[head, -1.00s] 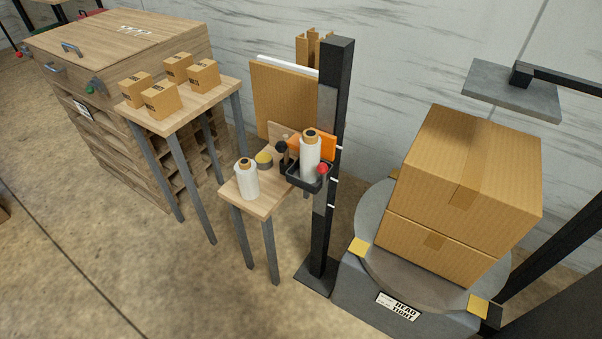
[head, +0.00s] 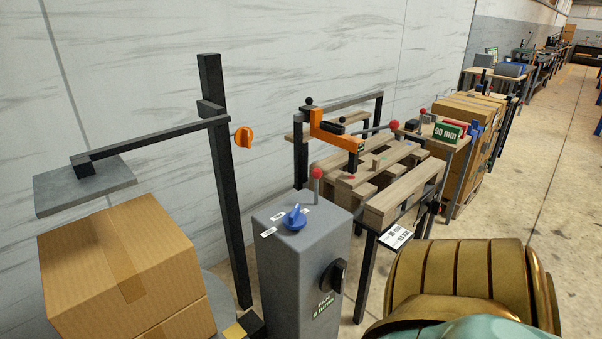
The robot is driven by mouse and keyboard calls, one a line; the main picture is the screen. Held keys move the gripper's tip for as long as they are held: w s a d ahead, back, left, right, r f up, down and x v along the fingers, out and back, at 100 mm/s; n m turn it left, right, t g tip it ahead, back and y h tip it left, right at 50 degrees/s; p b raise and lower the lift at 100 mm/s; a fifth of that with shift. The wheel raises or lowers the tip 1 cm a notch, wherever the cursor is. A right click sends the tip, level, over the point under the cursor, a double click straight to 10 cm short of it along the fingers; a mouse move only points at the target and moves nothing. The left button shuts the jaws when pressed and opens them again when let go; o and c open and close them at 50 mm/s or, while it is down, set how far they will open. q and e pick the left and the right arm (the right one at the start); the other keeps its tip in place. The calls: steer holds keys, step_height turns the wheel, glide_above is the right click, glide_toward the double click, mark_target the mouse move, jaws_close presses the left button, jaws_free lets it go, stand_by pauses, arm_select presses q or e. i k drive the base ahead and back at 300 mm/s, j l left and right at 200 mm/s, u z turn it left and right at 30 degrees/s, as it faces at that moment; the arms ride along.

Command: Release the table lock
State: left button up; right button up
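A grey control box (head: 300,262) stands in the middle of the head view, right of the boxes on the turntable. A red-balled lever (head: 317,173) stands upright at its back edge. A blue knob (head: 295,217) is on its top, and a black rotary knob (head: 334,276) is on its front above a small green label. I cannot tell which of these, if any, is the table lock. The turntable (head: 222,301) shows only as a sliver beside the cardboard boxes (head: 120,268). Neither of my grippers is in view.
A black post with an arm carries a grey plate (head: 85,186) over the boxes. An orange knob (head: 244,137) is on the post. Right of the control box, a bench holds wooden pallet slats (head: 400,203) and an orange tool (head: 335,135). Open floor lies at right.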

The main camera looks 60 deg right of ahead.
mark_target(317, 173)
steer(key=z, duration=1.85)
